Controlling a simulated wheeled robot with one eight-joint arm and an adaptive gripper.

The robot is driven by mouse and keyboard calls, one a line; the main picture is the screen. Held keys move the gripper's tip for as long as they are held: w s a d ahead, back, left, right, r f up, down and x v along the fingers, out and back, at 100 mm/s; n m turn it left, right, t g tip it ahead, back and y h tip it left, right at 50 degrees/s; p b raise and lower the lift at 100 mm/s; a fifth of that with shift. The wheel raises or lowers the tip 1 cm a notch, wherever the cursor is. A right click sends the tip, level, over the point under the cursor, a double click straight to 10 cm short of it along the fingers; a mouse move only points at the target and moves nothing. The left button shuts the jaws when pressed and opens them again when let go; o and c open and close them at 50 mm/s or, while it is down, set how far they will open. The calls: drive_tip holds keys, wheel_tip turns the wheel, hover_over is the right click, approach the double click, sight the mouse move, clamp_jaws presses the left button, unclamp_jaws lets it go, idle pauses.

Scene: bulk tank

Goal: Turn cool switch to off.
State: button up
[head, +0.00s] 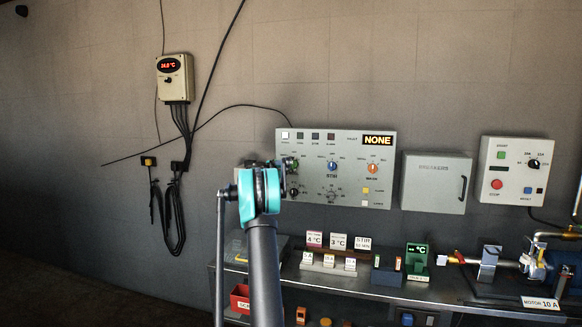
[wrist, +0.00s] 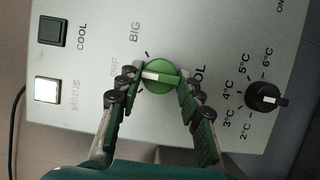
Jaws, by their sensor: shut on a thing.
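The cool switch is a round green knob (wrist: 160,76) with a pale pointer bar, on a light grey panel in the wrist view. The bar lies nearly level in that view, its white end to the left. My gripper (wrist: 158,78) has its two dark-padded fingers on either side of the knob, shut on it. The word COOL is partly hidden behind the right finger. BIG is readable above the knob; a label at the left is partly covered. In the head view my gripper (head: 287,165) reaches the panel's left side, and my arm hides part of it.
The panel (head: 345,140) has a NONE display (head: 377,140), a blue knob (head: 332,167) and an orange knob (head: 373,168). A black temperature dial (wrist: 263,97) is close right of my gripper. The mains lamp (wrist: 47,91) is lit; the cool lamp (wrist: 52,31) is dark. A cluttered bench (head: 440,290) stands below.

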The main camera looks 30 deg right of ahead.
idle(0.3)
drive_tip(key=o, duration=1.2)
drive_tip(key=shift+c, duration=0.2)
drive_tip(key=v, duration=1.2)
drive_tip(key=shift+a, duration=0.1)
drive_tip(key=s+a+f+m+y, duration=0.1)
drive_tip(key=s+a+f+y, duration=0.4)
drive_tip(key=s+a+f, duration=0.6)
drive_tip(key=s+a+f+m+g+y, duration=0.1)
drive_tip(key=s+a+f+y, duration=0.5)
drive_tip(key=s+a+f, duration=0.5)
drive_tip(key=s+a+f+m+y, duration=0.1)
drive_tip(key=s+a+f+y, duration=0.5)
drive_tip(key=s+a, duration=1.7)
drive_tip(key=s+f, duration=0.4)
drive_tip(key=f, duration=0.1)
drive_tip(key=shift+a+f+m, duration=0.25)
drive_tip(key=shift+a+m, duration=0.05)
drive_tip(key=shift+a, duration=0.05)
